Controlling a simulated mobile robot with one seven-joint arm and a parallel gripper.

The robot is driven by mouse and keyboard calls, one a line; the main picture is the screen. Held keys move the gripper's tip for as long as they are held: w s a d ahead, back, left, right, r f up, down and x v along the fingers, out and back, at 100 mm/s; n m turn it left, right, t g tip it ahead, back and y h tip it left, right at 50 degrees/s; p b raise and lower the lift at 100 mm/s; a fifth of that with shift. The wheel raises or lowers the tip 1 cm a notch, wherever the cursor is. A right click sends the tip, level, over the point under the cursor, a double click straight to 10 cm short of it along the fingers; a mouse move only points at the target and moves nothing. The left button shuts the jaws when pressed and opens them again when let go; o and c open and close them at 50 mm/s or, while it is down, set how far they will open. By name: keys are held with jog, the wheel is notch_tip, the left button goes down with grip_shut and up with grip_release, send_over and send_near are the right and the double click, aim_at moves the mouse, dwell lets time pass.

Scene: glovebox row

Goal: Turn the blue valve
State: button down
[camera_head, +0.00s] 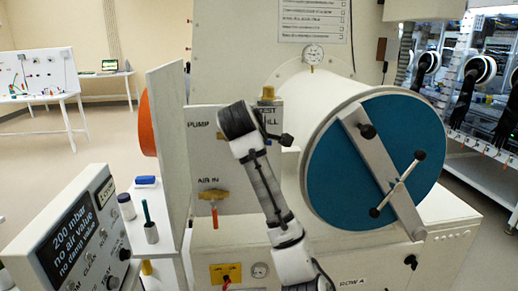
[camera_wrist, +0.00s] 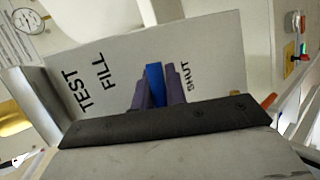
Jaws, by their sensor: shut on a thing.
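The blue valve (camera_wrist: 155,84) shows in the wrist view as a narrow blue handle in front of a grey panel (camera_wrist: 205,50) marked TEST, FILL and SHUT. My gripper (camera_wrist: 157,76) is shut on this handle, with one grey-purple finger on each side. The handle points between the FILL and SHUT words, though its exact angle is hard to tell. The valve's body is hidden behind the fingers and my wrist. In the head view my wrist and arm cover the valve in front of the panel, beside the PUMP and TEST lettering.
A brass valve with an orange-red handle (camera_head: 213,196) sits below AIR IN. Right of my arm, a large white cylinder with a blue door (camera_head: 335,175) carries a bar and a cross handle (camera_head: 398,184). A sign box (camera_head: 75,235) and small bottles stand at the left.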

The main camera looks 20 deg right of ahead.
jog(key=shift+d+r+n+h, duration=0.1)
jog(key=shift+r+n+h, duration=0.2)
jog(key=shift+r+h, duration=0.2)
dwell(0.3)
jog(key=c, duration=1.7)
grip_release()
jog(key=shift+s+a+r+b, duration=0.2)
jog(key=shift+s+a+b, duration=0.1)
jog(key=shift+s+a, duration=0.05)
jog(key=shift+v, duration=6.3)
